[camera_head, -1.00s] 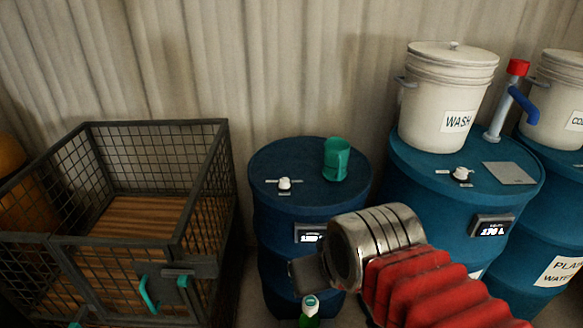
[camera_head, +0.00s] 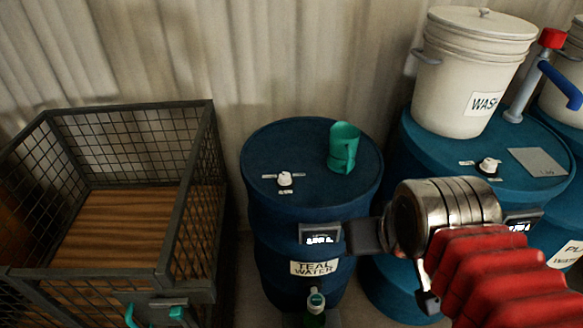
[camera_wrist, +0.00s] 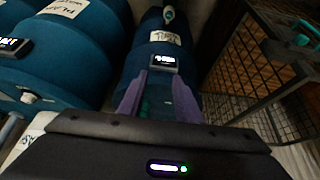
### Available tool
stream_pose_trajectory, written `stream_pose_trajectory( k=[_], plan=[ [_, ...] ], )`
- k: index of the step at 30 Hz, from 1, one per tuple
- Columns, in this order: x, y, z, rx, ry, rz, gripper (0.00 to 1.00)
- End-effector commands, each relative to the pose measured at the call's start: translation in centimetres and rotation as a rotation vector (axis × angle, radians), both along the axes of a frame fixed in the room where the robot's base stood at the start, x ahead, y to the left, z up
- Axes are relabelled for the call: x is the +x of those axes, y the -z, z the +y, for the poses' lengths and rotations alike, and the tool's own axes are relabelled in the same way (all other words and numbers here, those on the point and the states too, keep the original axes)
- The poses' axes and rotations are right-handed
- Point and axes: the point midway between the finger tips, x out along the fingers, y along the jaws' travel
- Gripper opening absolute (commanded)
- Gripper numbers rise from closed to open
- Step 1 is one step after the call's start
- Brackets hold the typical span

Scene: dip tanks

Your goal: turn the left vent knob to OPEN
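The left vent knob (camera_head: 285,179) is a small white knob on top of the left blue drum (camera_head: 262,225), with pale label strips beside it. Its setting is too small to read. My gripper (camera_wrist: 161,78) is open, its two purple fingers apart in the wrist view. The drum's display (camera_wrist: 165,62) and paper label (camera_wrist: 165,38) show beyond the fingertips. In the head view my wrist is right of the knob and in front of the drum. The fingers are not clear there. Another white knob (camera_head: 489,166) sits on the right drum (camera_head: 407,163).
A teal jug (camera_head: 343,147) stands on the left drum, right of the knob. A WASH bucket (camera_head: 455,80) stands on the right drum. A wire cage (camera_head: 185,225) is close on the left.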

Motion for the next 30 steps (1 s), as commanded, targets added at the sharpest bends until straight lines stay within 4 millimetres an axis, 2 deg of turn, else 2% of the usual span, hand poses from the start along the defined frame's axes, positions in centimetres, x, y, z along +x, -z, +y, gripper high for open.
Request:
stream_pose_trajectory(
  k=[6,14,20,30],
  plan=[
    [0.0,0.0,0.0,0.0,0.0,0.0,0.31],
    [0.8,-0.7,0.1,-0.01,-0.022,0.012,0.48],
    [3.5,-2.5,0.0,-0.038,-0.096,0.049,0.48],
    [10.2,-5.6,1.6,-0.105,-0.27,0.129,0.48]
  ],
)
